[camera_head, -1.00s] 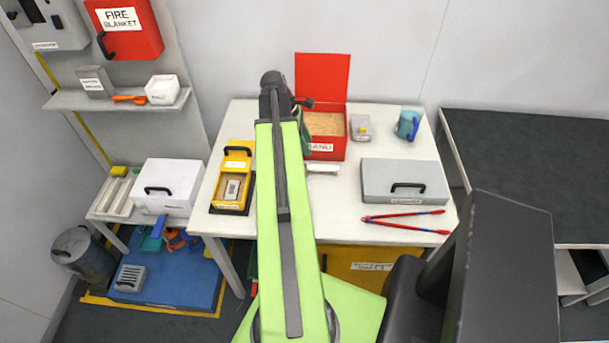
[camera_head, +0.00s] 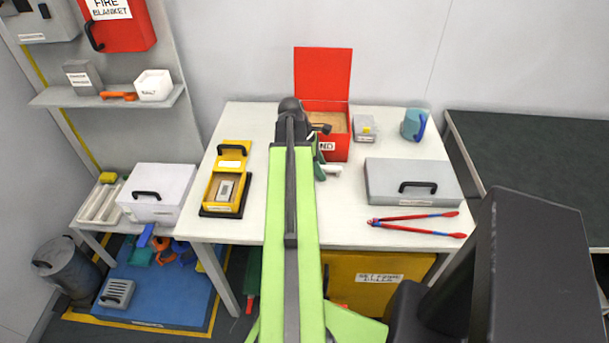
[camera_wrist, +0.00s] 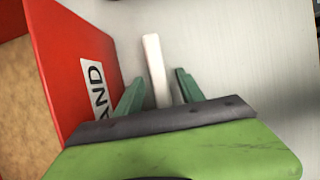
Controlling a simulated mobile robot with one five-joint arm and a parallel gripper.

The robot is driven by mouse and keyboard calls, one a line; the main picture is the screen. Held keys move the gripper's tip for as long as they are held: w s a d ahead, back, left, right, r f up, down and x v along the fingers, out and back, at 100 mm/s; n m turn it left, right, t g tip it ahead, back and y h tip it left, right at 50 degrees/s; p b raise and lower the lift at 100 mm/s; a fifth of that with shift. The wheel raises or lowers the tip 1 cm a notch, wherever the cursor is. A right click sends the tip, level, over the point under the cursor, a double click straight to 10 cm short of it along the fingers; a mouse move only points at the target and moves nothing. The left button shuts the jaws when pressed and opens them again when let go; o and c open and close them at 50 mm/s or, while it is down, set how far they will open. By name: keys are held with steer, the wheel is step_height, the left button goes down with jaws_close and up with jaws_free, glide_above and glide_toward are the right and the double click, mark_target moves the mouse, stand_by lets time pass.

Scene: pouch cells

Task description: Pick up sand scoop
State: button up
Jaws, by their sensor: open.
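The sand scoop (camera_wrist: 154,62) shows in the wrist view as a narrow white bar beside the red sand box (camera_wrist: 72,55). My gripper (camera_wrist: 158,88) is open, with one green finger on each side of the white bar; I cannot tell whether they touch it. In the head view only a small white piece of the scoop (camera_head: 332,168) shows, just in front of the sand box (camera_head: 335,147). The rest is hidden behind my gripper (camera_head: 320,166) and arm.
The sand box has its red lid up. A grey case (camera_head: 375,180), red-and-blue tongs (camera_head: 415,229), a teal mug (camera_head: 411,125) and a small grey box (camera_head: 364,134) stand to the right. A yellow case (camera_head: 213,187) is to the left.

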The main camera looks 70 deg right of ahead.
steer(key=shift+f, duration=0.15)
stand_by(0.4)
steer(key=shift+c, duration=0.3)
jaws_close()
